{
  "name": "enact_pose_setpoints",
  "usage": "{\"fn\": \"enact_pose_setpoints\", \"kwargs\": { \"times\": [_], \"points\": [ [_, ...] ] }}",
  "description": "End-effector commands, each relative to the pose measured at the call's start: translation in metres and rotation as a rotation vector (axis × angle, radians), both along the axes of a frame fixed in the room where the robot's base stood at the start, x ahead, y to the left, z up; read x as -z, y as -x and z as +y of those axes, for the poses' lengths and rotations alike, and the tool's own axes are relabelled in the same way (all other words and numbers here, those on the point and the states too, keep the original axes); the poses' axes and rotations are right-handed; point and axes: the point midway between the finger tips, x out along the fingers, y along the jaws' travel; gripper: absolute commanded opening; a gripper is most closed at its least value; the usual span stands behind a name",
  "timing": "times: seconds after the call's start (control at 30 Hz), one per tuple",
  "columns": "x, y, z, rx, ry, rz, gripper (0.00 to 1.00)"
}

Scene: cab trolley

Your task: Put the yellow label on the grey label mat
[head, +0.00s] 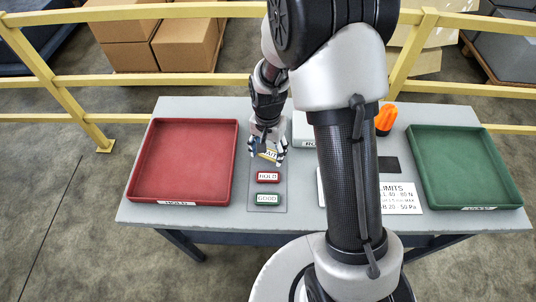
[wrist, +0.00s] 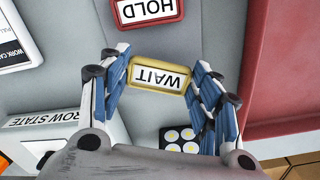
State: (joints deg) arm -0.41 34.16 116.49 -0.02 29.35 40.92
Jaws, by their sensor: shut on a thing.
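The yellow label (wrist: 160,76), marked WAIT, is between the blue-padded fingers of my gripper (wrist: 160,85), which is shut on it. In the head view my gripper (head: 268,158) is over the far part of the grey label mat (head: 267,209), and a small part of the label (head: 270,155) shows between the fingers. I cannot tell whether the label touches the mat. The red HOLD label (head: 268,177) and the green GOOD label (head: 267,198) lie on the mat, nearer the table's front edge.
A red tray (head: 135,180) stands left and a green tray (head: 420,170) right. An orange object (head: 385,118) and a white limits card (head: 402,196) are right of my arm. A block with several white discs (wrist: 180,139) is beside the fingers. A yellow railing (head: 150,80) runs behind the table.

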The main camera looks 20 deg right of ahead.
Motion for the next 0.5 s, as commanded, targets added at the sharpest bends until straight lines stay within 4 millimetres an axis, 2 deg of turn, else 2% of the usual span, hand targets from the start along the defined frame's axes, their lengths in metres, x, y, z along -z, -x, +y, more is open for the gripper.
{"fn": "enact_pose_setpoints", "kwargs": {
  "times": [0.03,0.1,0.47,0.5],
  "points": [
    [0.0115,0.0007,-0.0001,0.0,0.0,0.003,0.43],
    [0.0163,0.0002,0.0001,0.0,0.0,0.0,0.43],
    [0.0191,0.0,0.0,0.0,0.0,0.0,0.43],
    [0.0184,0.0,0.0,0.0,0.0,0.0,0.6]
  ]
}}
